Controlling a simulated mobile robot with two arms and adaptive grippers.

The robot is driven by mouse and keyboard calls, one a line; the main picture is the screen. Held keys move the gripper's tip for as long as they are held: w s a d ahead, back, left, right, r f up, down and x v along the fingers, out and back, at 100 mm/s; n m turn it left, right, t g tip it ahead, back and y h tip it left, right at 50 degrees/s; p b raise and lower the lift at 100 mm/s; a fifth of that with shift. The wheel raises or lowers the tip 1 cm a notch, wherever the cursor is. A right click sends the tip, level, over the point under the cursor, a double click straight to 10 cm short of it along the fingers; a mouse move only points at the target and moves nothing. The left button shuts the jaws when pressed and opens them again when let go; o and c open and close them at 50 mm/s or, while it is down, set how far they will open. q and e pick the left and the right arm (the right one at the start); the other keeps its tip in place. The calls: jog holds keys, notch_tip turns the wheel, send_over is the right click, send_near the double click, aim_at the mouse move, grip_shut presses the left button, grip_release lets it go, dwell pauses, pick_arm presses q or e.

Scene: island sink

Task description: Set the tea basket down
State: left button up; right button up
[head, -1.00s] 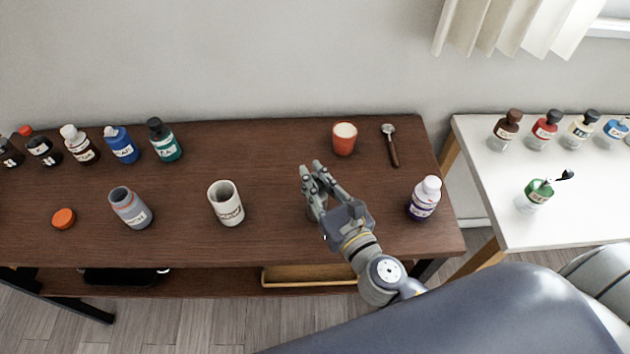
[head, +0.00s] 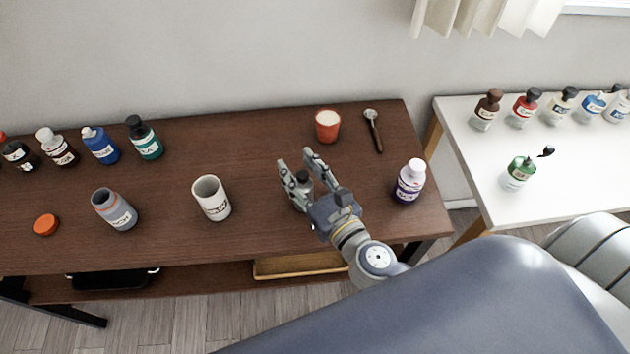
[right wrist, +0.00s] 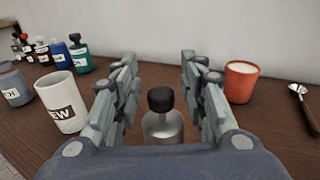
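What looks like the tea basket, a grey metallic body with a black knob (right wrist: 163,120), stands upright between the fingers of my right gripper (right wrist: 158,68) in the right wrist view. A gap shows on each side of it, so the gripper is open around it. In the head view the right gripper (head: 295,157) is over the dark wooden table (head: 255,150), with the black knob (head: 302,177) showing between its spread fingers. The basket's lower part is hidden by the gripper. A white labelled cup (head: 212,198) stands to the left. My left gripper is not in view.
A grey canister (head: 114,210), an orange lid (head: 46,225) and several bottles are at left. A white table (head: 480,150) with bottles is at right.

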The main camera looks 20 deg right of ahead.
jog(key=s+d+b, duration=0.2)
jog(key=s+b, duration=0.3)
jog(key=s, duration=0.6)
jog(key=shift+s+b, duration=0.3)
jog(key=shift+s, duration=0.05)
